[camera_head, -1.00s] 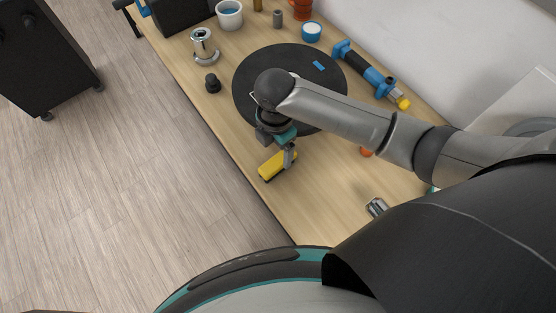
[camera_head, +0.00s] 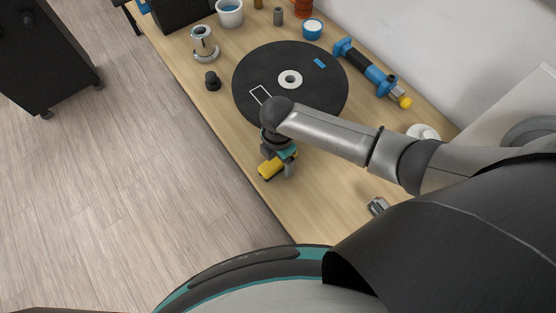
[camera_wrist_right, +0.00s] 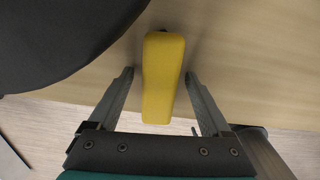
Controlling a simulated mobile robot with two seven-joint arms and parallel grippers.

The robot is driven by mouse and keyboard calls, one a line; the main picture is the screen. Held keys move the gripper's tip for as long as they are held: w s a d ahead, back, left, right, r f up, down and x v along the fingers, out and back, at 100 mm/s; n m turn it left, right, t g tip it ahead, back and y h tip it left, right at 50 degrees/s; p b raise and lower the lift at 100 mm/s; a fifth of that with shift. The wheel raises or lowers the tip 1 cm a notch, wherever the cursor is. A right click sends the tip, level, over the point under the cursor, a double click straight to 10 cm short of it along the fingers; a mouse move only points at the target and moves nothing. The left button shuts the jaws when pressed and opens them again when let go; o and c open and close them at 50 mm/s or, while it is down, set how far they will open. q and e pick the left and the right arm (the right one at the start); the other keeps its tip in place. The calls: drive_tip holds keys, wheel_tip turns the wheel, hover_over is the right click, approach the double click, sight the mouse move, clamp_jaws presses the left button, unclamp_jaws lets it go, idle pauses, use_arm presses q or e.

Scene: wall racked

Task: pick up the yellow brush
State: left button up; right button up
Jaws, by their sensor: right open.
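The yellow brush (camera_head: 270,168) lies on the wooden table near its front edge, beside the black round mat. In the right wrist view the yellow brush (camera_wrist_right: 162,78) is a long block pointing away from the camera, with a small dark part at its far end. My right gripper (camera_head: 280,166) is at the brush. In the wrist view my right gripper (camera_wrist_right: 158,74) is open, with one finger on each side of the brush and gaps between. The head view hides part of the brush behind the gripper. My left gripper is not in view.
The black round mat (camera_head: 325,95) holds a white ring (camera_head: 290,79) and a blue piece (camera_head: 320,63). A metal part (camera_head: 377,206) lies at right.

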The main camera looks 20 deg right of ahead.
drive_tip(key=shift+c, duration=0.2)
clamp_jaws()
idle(0.3)
